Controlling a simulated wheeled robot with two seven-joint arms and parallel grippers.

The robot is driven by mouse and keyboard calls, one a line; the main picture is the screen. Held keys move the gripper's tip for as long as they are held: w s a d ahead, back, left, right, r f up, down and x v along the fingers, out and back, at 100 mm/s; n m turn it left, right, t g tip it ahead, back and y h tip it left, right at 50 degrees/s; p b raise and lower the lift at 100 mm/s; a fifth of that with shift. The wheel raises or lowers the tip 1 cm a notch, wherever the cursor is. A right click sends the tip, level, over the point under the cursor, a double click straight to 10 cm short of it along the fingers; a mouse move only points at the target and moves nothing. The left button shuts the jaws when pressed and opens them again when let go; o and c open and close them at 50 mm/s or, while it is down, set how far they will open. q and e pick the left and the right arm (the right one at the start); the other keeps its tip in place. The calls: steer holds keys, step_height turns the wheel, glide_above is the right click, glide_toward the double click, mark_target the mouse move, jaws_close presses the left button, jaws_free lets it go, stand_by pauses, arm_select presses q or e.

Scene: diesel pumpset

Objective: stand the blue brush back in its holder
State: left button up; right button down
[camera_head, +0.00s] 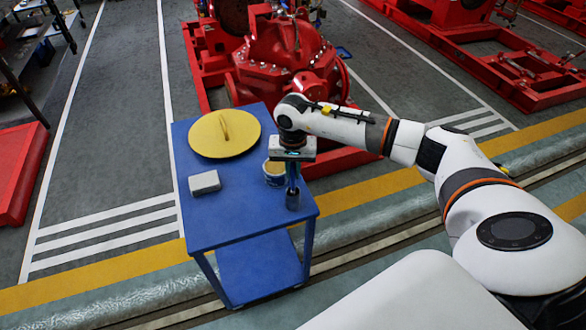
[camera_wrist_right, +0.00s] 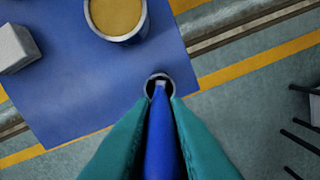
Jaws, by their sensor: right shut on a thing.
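My right gripper (camera_head: 292,170) points down over the near right part of the blue table. It is shut on the blue brush (camera_wrist_right: 163,140), between its teal fingers (camera_wrist_right: 160,150) in the right wrist view. The holder (camera_head: 292,200) is a small dark grey cup at the table's right edge. In the right wrist view the holder's round opening (camera_wrist_right: 152,80) lies around the brush's far end. I cannot tell whether that end is inside the holder or just above it. My left gripper is not in view.
The blue table (camera_head: 235,225) also bears a yellow round lid (camera_head: 215,138), a grey block (camera_head: 205,182) and a tub (camera_head: 272,174) with yellowish contents close beside the holder. A red pump (camera_head: 290,60) stands behind. The table's front left top is clear.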

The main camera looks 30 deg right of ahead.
steer(key=shift+f+b, duration=0.75)
steer(key=shift+f, duration=0.15)
steer(key=c, duration=1.3)
jaws_free()
steer(key=shift+r, duration=0.1)
steer(key=shift+r+p, duration=2.55)
steer(key=shift+r, duration=1.9)
